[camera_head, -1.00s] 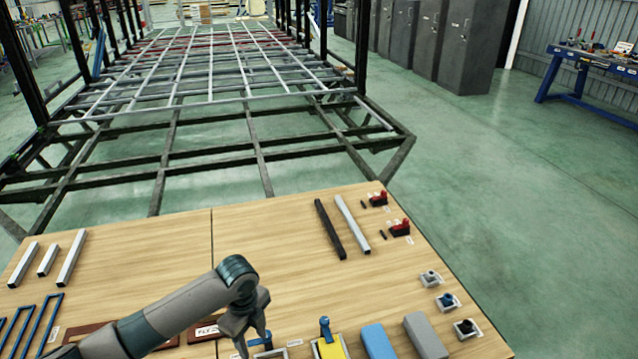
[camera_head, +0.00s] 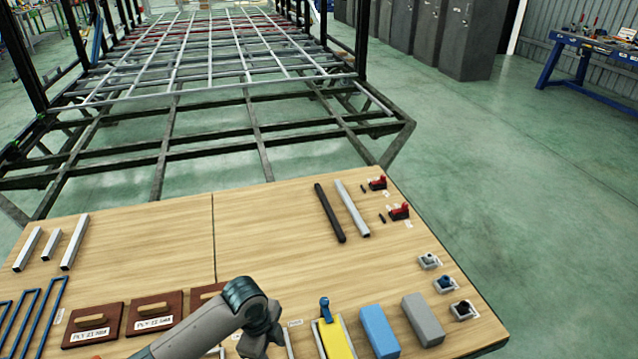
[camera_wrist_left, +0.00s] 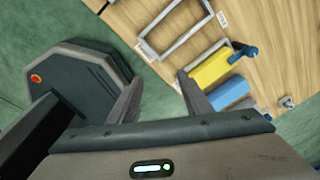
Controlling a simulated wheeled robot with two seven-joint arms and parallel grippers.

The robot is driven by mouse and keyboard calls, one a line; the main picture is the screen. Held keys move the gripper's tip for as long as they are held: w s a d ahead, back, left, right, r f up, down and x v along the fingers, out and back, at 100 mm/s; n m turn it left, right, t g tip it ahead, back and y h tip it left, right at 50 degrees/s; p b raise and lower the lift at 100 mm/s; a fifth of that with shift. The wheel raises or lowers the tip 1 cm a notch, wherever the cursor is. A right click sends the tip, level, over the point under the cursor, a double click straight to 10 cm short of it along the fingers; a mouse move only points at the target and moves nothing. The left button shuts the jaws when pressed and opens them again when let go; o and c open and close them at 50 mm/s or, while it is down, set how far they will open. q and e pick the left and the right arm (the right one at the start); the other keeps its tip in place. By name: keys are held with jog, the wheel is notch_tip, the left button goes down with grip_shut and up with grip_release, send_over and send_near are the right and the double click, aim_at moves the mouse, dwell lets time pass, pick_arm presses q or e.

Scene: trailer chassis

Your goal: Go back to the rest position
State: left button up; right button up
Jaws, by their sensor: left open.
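My left arm comes in from the lower left of the head view, over the front of the wooden table (camera_head: 150,240). My left gripper (camera_wrist_left: 155,92) shows in the left wrist view with its two fingers apart and nothing between them. In the head view its wrist is bent down near the table's front edge, and the fingertips are hard to make out. My right gripper is not in view.
Near my left arm lie labelled brown boards (camera_head: 95,325), a yellow block (camera_head: 333,338), a blue block (camera_head: 379,332) and a grey block (camera_head: 423,320). Metal bars (camera_head: 352,208) lie farther back. The trailer chassis (camera_head: 230,145) stands beyond. The table's middle is clear.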

pick_arm(q)
jog(key=s+d+n+t+h, duration=0.2)
jog(key=s+n, duration=0.6)
jog(key=s, duration=0.3)
jog(key=s+a+r+n+t+y, duration=0.1)
jog(key=s+a+r+n+y, duration=0.15)
jog(key=s+a+n, duration=1.05)
jog(key=w+d+f+m+t, duration=0.1)
jog(key=w+f, duration=0.1)
jog(key=f, duration=0.8)
jog(key=w+d+f+m, duration=0.1)
jog(key=w+f, duration=0.1)
jog(key=f, duration=0.8)
jog(key=s+d+f+t, duration=0.1)
jog(key=s+f, duration=0.1)
jog(key=f, duration=0.6)
jog(key=s+d+f+t, duration=0.1)
jog(key=s+f, duration=0.2)
jog(key=f, duration=0.6)
jog(key=shift+d+f+h, duration=0.2)
jog(key=shift+f+h, duration=0.05)
jog(key=shift+h, duration=0.1)
